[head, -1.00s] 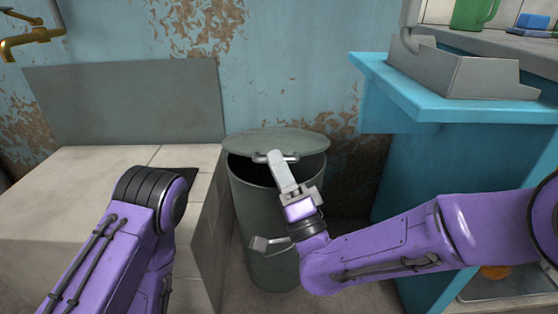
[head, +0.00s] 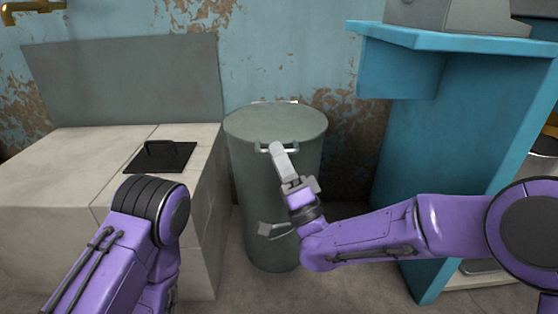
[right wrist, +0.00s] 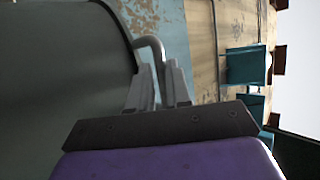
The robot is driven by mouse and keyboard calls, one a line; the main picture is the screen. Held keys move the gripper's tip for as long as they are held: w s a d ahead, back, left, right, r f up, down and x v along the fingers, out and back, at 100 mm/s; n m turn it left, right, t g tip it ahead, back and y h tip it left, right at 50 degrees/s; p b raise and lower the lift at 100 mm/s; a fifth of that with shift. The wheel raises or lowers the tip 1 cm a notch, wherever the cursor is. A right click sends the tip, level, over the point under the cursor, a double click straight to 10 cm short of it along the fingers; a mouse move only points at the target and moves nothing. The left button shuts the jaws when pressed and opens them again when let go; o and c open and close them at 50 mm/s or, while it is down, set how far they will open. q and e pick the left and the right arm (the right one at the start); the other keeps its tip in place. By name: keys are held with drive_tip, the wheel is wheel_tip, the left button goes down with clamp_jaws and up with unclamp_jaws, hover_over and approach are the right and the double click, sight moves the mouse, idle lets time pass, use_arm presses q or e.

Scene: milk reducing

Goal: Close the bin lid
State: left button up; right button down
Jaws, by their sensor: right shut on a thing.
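The grey-green bin (head: 268,205) stands on the floor between the tiled block and the blue cabinet. Its round lid (head: 275,122) lies level over the top, and no dark opening shows between lid and rim in the head view. A metal handle (head: 263,147) sits at the lid's front edge. My right gripper (head: 277,149) is shut on this handle at the bin's front. In the right wrist view, the bent handle bar (right wrist: 150,47) runs down between the fingers of the right gripper (right wrist: 160,78). My left gripper is out of view; only part of my left arm shows.
A tiled block (head: 60,180) with a black handled plate (head: 160,157) on it stands left of the bin. A blue cabinet (head: 430,150) stands at the right. The peeling wall (head: 300,50) is close behind the bin.

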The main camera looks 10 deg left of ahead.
drive_tip(key=shift+w+d+f, duration=0.25)
drive_tip(key=shift+w, duration=0.05)
drive_tip(key=c, duration=1.4)
unclamp_jaws()
drive_tip(key=shift+c, duration=0.2)
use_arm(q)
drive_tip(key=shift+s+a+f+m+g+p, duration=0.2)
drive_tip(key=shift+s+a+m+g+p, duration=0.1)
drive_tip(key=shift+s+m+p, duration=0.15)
use_arm(e)
drive_tip(key=v, duration=1)
drive_tip(key=shift+s, duration=0.35)
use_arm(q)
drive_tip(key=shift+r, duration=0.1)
